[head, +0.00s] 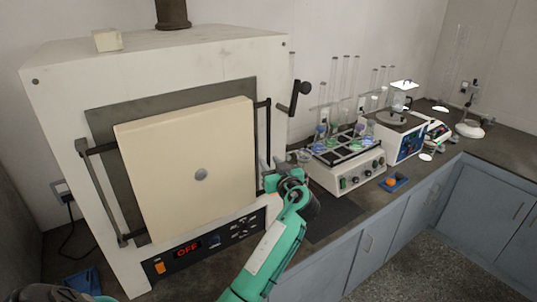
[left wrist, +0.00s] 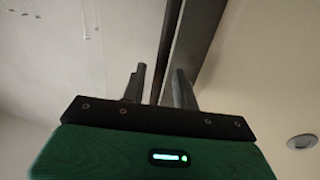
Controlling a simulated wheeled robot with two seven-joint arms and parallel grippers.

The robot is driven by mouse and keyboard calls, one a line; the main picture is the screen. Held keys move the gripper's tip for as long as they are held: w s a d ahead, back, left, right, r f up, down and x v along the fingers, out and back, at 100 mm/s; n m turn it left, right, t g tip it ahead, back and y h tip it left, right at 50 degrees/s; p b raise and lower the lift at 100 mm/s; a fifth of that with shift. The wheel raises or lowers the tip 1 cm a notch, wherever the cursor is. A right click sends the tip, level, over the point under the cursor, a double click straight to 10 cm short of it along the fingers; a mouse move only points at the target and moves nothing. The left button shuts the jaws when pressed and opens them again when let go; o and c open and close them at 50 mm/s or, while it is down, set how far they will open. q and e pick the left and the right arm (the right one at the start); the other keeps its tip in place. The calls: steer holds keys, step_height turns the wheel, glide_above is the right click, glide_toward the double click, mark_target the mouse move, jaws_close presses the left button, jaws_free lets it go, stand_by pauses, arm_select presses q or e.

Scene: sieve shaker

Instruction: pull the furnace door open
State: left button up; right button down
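The furnace (head: 265,65) is a large white box on the left of the head view. Its cream door (head: 160,165), with a round grey disc in the middle, sits against a dark grey front plate. A dark upright bar (head: 268,130) runs along the door's right side. My left gripper (head: 268,182) is at the lower part of this bar. In the left wrist view, my left gripper's two fingers (left wrist: 160,88) stand apart, with the dark bar (left wrist: 172,45) running between them and a visible gap. I cannot tell whether they touch it. My right gripper is out of view.
A control panel (head: 205,245) reading OFF is below the door. A black-knobbed lever (head: 300,95) is on the furnace's right side. Right of my gripper stand a white device with flasks (head: 345,180), a blue tray (head: 396,182) and other instruments. The floor in front is clear.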

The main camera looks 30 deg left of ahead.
arm_select(q)
steer(key=shift+p+x, duration=0.3)
steer(key=shift+x, duration=0.9)
jaws_close()
steer(key=shift+d, duration=0.1)
